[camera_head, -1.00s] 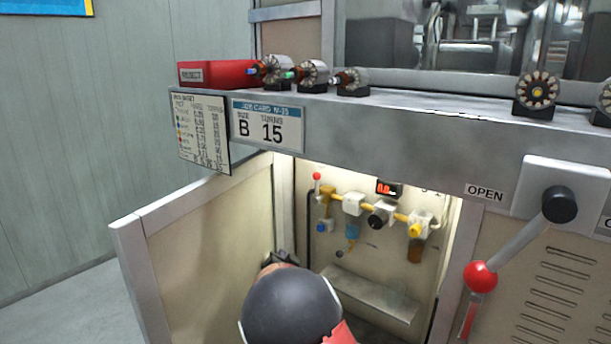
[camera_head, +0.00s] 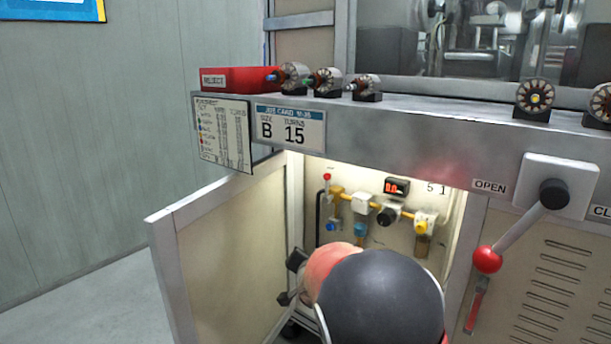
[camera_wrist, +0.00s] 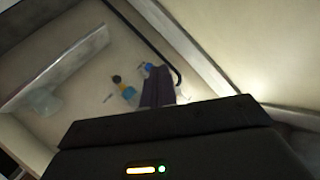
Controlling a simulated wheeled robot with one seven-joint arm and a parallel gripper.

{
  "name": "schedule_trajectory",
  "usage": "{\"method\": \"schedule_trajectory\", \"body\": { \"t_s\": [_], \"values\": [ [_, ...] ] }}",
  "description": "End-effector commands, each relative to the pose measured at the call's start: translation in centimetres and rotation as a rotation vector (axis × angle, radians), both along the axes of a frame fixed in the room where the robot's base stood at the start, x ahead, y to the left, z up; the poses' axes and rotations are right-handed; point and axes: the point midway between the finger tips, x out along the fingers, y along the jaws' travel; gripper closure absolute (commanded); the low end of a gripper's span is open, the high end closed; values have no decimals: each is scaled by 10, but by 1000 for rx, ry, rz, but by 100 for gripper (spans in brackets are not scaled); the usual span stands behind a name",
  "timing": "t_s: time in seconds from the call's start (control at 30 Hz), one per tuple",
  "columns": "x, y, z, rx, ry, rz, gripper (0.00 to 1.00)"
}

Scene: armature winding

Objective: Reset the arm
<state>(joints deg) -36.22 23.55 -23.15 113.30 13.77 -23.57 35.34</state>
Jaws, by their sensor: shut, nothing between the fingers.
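My arm's dark rounded link and orange-red wrist are low in the middle of the head view, in front of the open lit cabinet (camera_head: 345,200). My gripper (camera_head: 290,280) points left toward the inner face of the open cabinet door (camera_head: 235,265); its fingers are small and partly hidden there. In the wrist view my gripper (camera_wrist: 157,88) shows as dark fingers together, with nothing between them. Behind them is the cabinet interior, with a blue knob (camera_wrist: 147,68), a black hose and a slanted metal ledge (camera_wrist: 55,70).
A lever with a red ball (camera_head: 488,260) sticks out right of the opening, beside the OPEN label (camera_head: 489,186). Valves and a gauge (camera_head: 388,215) line the cabinet's back wall. A red reject box (camera_head: 238,79) and several armatures (camera_head: 327,80) stand on the ledge above.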

Motion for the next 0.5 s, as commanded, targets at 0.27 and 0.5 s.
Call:
{"method": "schedule_trajectory", "body": {
  "t_s": [0.27,0.5],
  "values": [
    [-79,-61,54,-55,196,54,100],
    [-204,-107,89,-200,386,185,100]
  ]
}}
